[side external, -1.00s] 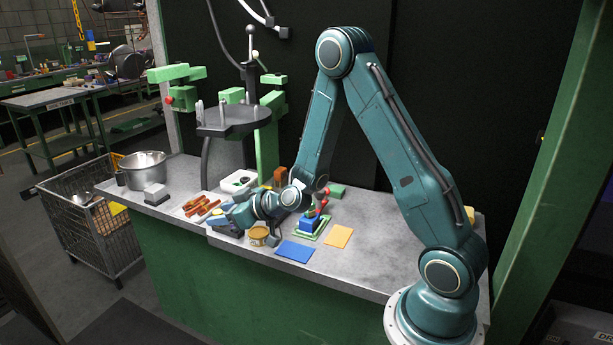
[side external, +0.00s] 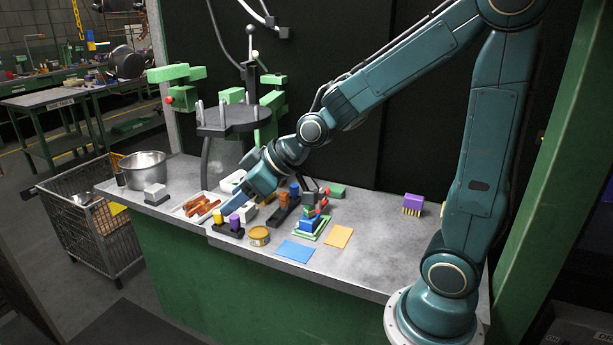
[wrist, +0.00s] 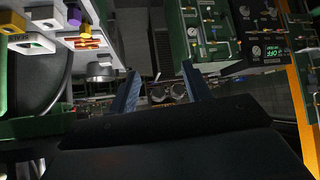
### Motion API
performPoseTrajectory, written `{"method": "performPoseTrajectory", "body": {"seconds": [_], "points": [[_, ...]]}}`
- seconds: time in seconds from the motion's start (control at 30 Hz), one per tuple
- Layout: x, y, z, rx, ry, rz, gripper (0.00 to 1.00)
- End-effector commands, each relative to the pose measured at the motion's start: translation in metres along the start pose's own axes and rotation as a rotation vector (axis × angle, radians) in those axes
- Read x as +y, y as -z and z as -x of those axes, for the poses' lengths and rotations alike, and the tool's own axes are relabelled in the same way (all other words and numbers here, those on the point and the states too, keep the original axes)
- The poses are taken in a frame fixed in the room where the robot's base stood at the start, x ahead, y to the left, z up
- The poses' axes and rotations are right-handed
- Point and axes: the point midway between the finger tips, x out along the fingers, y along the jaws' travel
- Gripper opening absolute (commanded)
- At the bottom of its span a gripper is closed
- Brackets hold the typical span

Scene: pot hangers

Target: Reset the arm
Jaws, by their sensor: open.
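My gripper (side external: 230,208) points down and left over the left part of the worktop in the side external view. In the wrist view its two blue fingers stand wide apart with nothing between them, so my gripper (wrist: 160,80) is open and empty. A dark holder with a yellow peg (side external: 217,216) and a purple peg (side external: 235,222) is just below the fingertips. From this angle I cannot tell the exact gap.
A metal pot (side external: 145,165) stands far left. A purple brush (side external: 412,203) is at right. The right worktop is mostly clear.

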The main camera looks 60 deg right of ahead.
Motion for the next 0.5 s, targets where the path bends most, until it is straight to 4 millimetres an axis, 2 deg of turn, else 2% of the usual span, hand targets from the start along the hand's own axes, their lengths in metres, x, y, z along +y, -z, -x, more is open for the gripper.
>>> {"method": "performPoseTrajectory", "body": {"seconds": [0.03,0.27,0.5], "points": [[-0.004,-0.001,0.011,-0.014,-0.005,0.002,0.49],[-0.017,-0.017,0.057,-0.105,-0.035,-0.026,0.49],[-0.027,-0.04,0.105,-0.19,-0.079,-0.081,0.49]]}}
